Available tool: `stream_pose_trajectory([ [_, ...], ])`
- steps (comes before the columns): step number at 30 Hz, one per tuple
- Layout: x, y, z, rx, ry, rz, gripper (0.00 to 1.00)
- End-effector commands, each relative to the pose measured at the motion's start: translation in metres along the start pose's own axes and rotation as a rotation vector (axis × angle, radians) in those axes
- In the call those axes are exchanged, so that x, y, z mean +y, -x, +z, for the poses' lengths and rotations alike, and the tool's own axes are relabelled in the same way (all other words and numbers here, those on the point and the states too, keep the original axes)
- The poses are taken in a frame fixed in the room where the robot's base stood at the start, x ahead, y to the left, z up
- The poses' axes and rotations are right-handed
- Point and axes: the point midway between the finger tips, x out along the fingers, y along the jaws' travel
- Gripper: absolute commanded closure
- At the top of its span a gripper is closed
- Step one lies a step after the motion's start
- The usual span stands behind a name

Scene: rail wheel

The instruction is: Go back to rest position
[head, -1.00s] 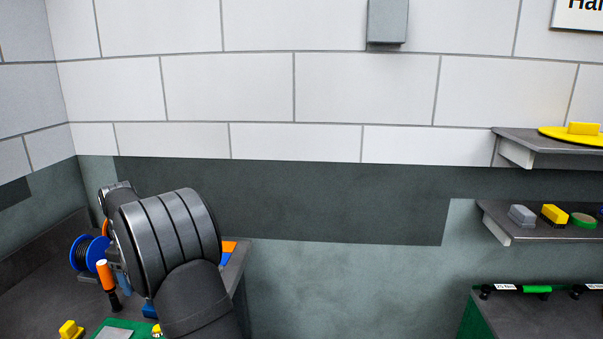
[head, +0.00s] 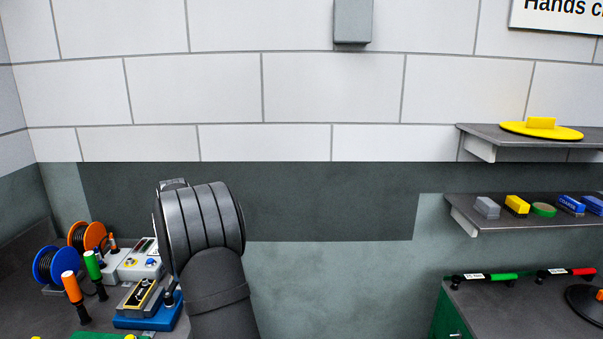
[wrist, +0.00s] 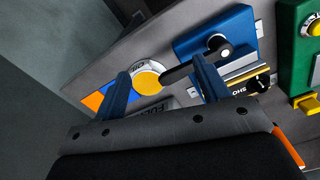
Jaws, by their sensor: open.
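My gripper (wrist: 162,68) shows in the wrist view as two blue fingers set well apart, with nothing held between them. Whether the right finger touches the lever I cannot tell. In the head view my dark arm rises at the lower left over the bench. My fingers are hidden there.
On the left bench stand a blue reel (head: 57,265), an orange reel (head: 87,236), orange-handled (head: 71,286) and green-handled (head: 93,265) tools, and a blue-based device (head: 150,318). Shelves (head: 470,218) and another bench (head: 510,310) are at right.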

Motion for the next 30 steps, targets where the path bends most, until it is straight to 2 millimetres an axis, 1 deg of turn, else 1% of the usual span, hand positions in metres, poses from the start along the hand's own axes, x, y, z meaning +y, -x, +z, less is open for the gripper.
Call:
stream_pose_trajectory([
  [1,0.007,-0.004,0.009,-0.002,-0.021,-0.002,0.32],
  [5,0.022,-0.013,0.028,-0.002,-0.069,-0.002,0.32],
  [12,0.035,-0.045,0.061,-0.003,-0.207,-0.003,0.32],
  [21,0.047,-0.084,0.106,-0.003,-0.385,-0.003,0.32],
  [30,0.053,-0.12,0.153,-0.004,-0.567,-0.003,0.32],
])
